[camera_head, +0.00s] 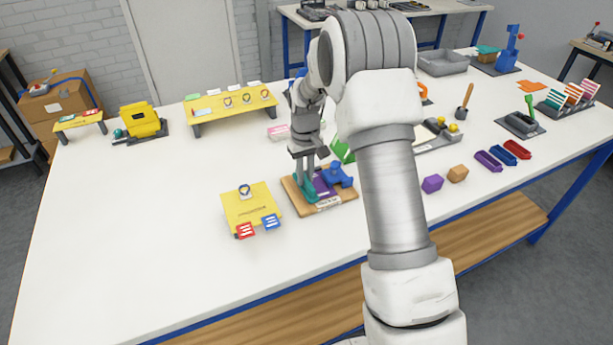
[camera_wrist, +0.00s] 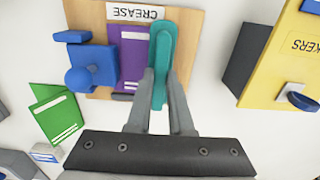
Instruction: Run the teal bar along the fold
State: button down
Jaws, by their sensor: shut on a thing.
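The teal bar (camera_wrist: 162,50) is between the fingers of my gripper (camera_wrist: 160,85), which is shut on it in the wrist view. In the head view the teal bar (camera_head: 306,188) stands over the left part of the wooden crease board (camera_head: 325,208). A purple folded card (camera_wrist: 133,58) lies on the board right beside the bar, and it also shows in the head view (camera_head: 322,184). A blue clamp-like piece (camera_wrist: 92,68) sits at the card's other side. I cannot tell whether the bar touches the card. The fold is partly hidden by the bar.
A yellow stand (camera_head: 250,205) with red and blue tags is left of the board. A green folded card (camera_head: 343,152) stands behind it. Purple (camera_head: 432,183) and tan (camera_head: 457,174) blocks lie to the right. The white table is clear at front left.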

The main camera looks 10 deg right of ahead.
jog(key=shift+w+a, duration=0.15)
jog(key=shift+w, duration=0.75)
jog(key=shift+r, duration=0.15)
jog(key=shift+r+p, duration=2.25)
jog(key=shift+r, duration=1.2)
